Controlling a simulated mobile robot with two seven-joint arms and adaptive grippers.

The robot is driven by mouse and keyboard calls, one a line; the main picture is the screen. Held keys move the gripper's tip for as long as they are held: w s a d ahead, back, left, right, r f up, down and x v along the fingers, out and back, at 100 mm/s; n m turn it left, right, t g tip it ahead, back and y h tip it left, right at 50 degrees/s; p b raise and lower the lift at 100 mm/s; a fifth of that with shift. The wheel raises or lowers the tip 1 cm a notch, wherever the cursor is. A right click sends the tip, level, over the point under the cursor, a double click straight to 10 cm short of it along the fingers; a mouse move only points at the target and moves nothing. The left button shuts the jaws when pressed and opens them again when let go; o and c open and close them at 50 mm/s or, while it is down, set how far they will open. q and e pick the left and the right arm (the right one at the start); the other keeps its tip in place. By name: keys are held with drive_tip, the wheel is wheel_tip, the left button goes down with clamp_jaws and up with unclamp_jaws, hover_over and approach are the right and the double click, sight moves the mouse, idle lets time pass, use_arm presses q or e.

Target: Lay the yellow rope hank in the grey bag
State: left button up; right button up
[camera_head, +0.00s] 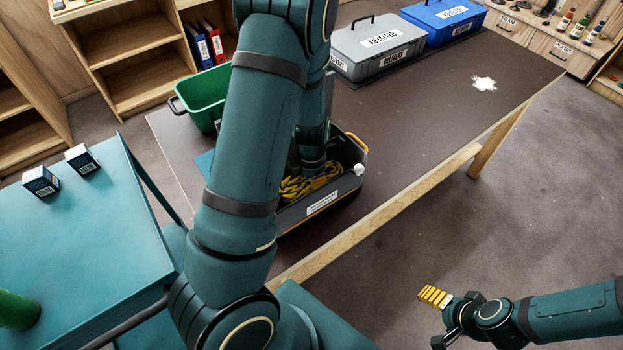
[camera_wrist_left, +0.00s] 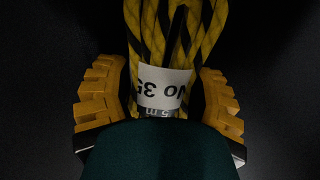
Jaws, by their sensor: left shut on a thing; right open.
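The yellow rope hank (camera_head: 305,186), yellow with black flecks, is within the open grey bag (camera_head: 290,217) on the dark table. I cannot tell whether it rests on the bag's floor. My left gripper (camera_wrist_left: 163,90) is shut on the hank at its white band marked "No 35", with a yellow finger on each side. In the head view my left arm reaches down into the bag and hides part of the bag and most of the hank. My right gripper (camera_head: 436,297) is open and empty, off to the right of the table, above the floor.
A green bin (camera_head: 203,92) stands behind the bag. Grey (camera_head: 378,50) and blue (camera_head: 445,20) delivery boxes stand at the table's far end. A white patch (camera_head: 484,83) lies near the right edge. A teal surface (camera_head: 80,240) with two small boxes is at left.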

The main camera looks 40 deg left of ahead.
use_arm(q)
drive_tip(key=shift+f, duration=0.2)
drive_tip(key=o, duration=1.4)
drive_tip(key=shift+o, duration=0.2)
drive_tip(key=shift+r, duration=0.1)
wheel_tip(320, 180, up, 11)
drive_tip(key=shift+f, duration=0.1)
drive_tip(key=shift+r, duration=0.55)
drive_tip(key=shift+s, duration=0.1)
